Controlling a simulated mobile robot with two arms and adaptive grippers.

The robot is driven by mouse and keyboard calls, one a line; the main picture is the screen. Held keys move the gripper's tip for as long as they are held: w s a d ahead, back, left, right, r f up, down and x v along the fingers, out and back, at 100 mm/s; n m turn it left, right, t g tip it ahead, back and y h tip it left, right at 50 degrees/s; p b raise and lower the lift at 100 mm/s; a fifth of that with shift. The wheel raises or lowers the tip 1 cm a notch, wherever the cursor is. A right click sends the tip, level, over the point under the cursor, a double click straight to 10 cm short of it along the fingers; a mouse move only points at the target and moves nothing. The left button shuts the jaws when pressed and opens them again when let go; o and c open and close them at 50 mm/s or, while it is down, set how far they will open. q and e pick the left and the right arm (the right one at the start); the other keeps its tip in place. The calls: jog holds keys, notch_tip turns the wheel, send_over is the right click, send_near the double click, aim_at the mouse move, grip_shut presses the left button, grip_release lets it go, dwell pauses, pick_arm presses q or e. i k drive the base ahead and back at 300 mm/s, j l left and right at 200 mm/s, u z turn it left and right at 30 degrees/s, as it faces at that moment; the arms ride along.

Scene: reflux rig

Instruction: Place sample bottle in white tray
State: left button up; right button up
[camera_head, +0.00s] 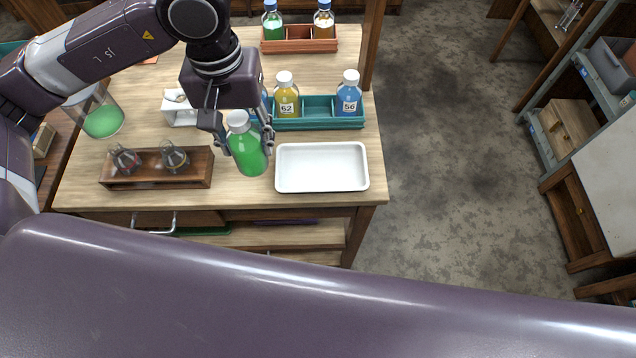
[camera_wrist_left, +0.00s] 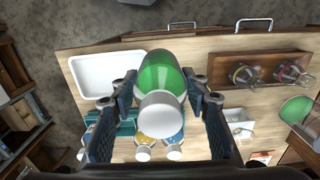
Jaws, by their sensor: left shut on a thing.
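The sample bottle (camera_head: 248,152) has green liquid and a white cap. My left gripper (camera_head: 243,130) is shut on it near its cap and holds it tilted above the table, just left of the white tray. The bottle also shows between the fingers in the left wrist view (camera_wrist_left: 160,85). The white tray (camera_head: 322,168) is empty and lies at the table's front right; it shows at upper left in the left wrist view (camera_wrist_left: 90,84). My right gripper is not in either view.
A teal rack (camera_head: 318,112) with a yellow bottle (camera_head: 286,95) and a blue bottle (camera_head: 348,94) stands behind the tray. A wooden flask holder (camera_head: 195,170) is to the left. A red rack (camera_head: 300,40) stands at the back. A beaker (camera_head: 98,112) with green liquid is at left.

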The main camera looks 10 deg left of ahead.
aim_at(321, 170)
jog(key=z, duration=1)
jog(key=k+j+z, duration=0.1)
jog(key=k+z, duration=0.15)
jog(key=k, duration=0.4)
